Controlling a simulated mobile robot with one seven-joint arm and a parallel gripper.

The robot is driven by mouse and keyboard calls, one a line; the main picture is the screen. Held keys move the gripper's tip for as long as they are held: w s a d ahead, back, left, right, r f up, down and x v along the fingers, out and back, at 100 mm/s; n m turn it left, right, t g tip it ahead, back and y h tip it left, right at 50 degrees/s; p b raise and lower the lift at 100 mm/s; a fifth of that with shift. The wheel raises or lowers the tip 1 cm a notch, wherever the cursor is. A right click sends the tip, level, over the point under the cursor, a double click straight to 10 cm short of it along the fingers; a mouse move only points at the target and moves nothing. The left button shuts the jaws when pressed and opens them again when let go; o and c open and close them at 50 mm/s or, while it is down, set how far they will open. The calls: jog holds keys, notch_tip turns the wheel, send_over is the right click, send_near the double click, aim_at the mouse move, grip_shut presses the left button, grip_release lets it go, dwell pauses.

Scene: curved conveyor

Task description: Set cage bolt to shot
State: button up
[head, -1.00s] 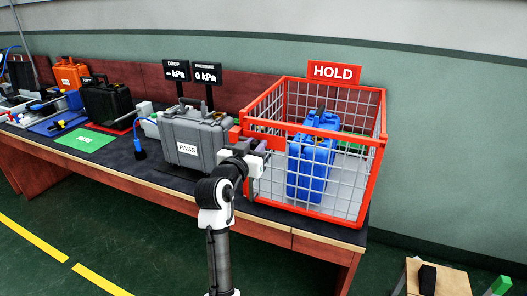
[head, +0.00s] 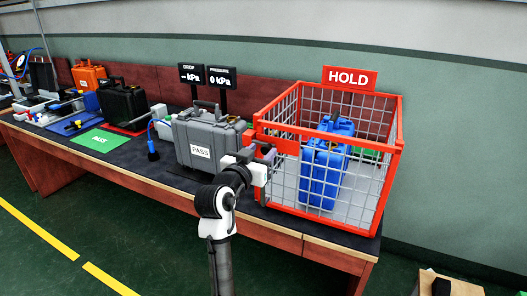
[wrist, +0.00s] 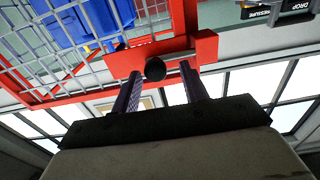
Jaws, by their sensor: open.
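The red wire cage (head: 388,180) stands at the right end of the bench under a HOLD sign (head: 350,78). A red plate (head: 285,146) is at its near left corner, and in the wrist view a red bar (wrist: 203,50) crosses there. A round black knob (wrist: 155,69), apparently the bolt's handle, sits on the red bar. My gripper (head: 266,155) is at that corner; in the wrist view its open fingers (wrist: 160,72) stand on either side of the knob, apart from it. Whether the bolt is shot or drawn I cannot tell.
Blue cases (head: 325,170) stand inside the cage. A grey case labelled PASS (head: 207,138) stands just left of my gripper, with two display panels (head: 206,75) behind. Black (head: 123,103) and orange (head: 89,75) cases are farther left.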

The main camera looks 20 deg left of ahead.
jog(key=s+b, duration=0.2)
jog(key=s, duration=0.9)
jog(key=shift+s+a, duration=0.2)
